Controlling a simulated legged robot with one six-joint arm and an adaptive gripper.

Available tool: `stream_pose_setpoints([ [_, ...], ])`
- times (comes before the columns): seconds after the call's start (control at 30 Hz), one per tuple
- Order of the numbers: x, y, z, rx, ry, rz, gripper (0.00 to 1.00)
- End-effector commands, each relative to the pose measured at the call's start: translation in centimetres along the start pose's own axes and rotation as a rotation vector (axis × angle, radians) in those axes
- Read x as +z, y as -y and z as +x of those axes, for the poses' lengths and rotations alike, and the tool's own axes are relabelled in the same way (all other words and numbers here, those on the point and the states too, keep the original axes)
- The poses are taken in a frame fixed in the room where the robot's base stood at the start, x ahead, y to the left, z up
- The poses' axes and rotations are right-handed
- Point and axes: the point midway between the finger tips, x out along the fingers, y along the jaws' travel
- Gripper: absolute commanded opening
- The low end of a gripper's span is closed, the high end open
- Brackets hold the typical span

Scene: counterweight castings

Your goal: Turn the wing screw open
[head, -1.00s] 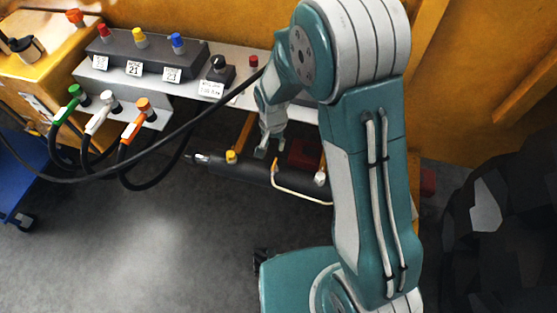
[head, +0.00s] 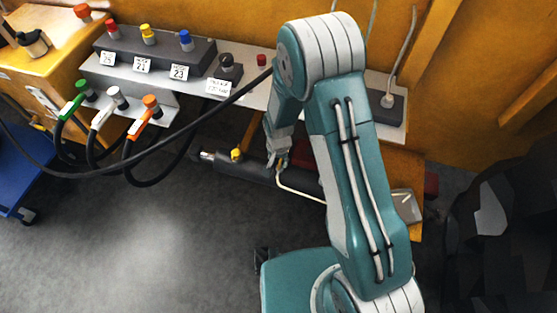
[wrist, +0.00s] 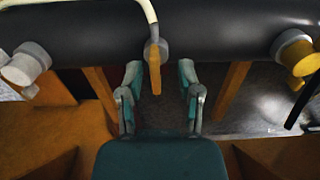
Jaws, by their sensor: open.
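The wing screw (wrist: 154,70) shows in the wrist view as a flat orange tab on a grey collar. It sits on the side of a dark cylinder (wrist: 215,30), where a pale hose meets it. My gripper (wrist: 161,78) is open, with one finger on each side of the tab and a visible gap to both. The tab is nearer the left finger. In the head view my gripper (head: 278,161) is at the dark cylinder (head: 254,173), and I cannot make out the screw there.
A yellow-capped fitting (wrist: 300,55) is right of the screw in the wrist view, and a pale grey fitting (wrist: 22,66) is left. In the head view, a black cable crosses in front of the bench (head: 185,92). Open floor (head: 140,240) lies at the lower left.

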Motion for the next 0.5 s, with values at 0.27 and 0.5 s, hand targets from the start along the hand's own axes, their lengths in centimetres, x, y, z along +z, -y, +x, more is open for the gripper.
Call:
stream_pose_setpoints([
  [0.27, -0.04, -0.07, -0.02, 0.0, 0.0, 0.001, 0.0],
  [0.5, -0.04, 0.0, 0.01, 0.0, 0.0, -0.012, 0.0],
])
